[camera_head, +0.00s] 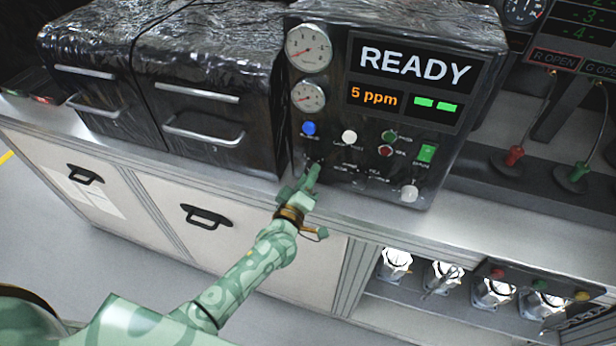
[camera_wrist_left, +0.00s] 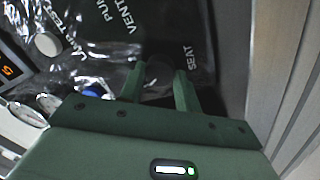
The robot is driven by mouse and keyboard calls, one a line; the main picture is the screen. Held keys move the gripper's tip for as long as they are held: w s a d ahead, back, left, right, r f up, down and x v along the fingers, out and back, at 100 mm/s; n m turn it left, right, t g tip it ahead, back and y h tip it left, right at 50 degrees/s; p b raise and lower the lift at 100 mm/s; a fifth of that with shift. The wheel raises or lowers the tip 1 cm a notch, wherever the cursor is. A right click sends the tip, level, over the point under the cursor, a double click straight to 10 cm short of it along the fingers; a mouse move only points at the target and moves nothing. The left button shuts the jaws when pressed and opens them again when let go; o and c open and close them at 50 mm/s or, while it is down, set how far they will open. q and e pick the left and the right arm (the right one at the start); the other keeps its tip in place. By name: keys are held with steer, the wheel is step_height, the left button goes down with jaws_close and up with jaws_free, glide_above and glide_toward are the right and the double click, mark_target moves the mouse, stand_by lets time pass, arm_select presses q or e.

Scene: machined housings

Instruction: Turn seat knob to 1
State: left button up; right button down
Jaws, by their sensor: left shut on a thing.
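My left gripper (camera_head: 312,168) reaches the lower left of the black control panel (camera_head: 340,120). In the left wrist view its two green fingers (camera_wrist_left: 159,74) stand on either side of a dark seat knob (camera_wrist_left: 159,88), shut on it. The knob is black on black, so its pointer and setting cannot be read. In the head view the gripper hides the knob. My right gripper is not in view.
The panel's screen (camera_head: 415,75) reads READY and 5 ppm. Near the fingers are a blue button (camera_head: 309,128), a white knob (camera_head: 349,136), a red button (camera_head: 386,151) and a green switch (camera_head: 426,153). A white knob (camera_head: 408,193) sits lower right.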

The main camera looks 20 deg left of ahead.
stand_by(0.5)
arm_select(q)
steer(key=o, duration=1)
steer(key=s, duration=1.1)
steer(key=s+a+f, duration=0.1)
steer(key=s, duration=0.4)
steer(key=shift+s+a, duration=0.1)
steer(key=shift+s, duration=0.05)
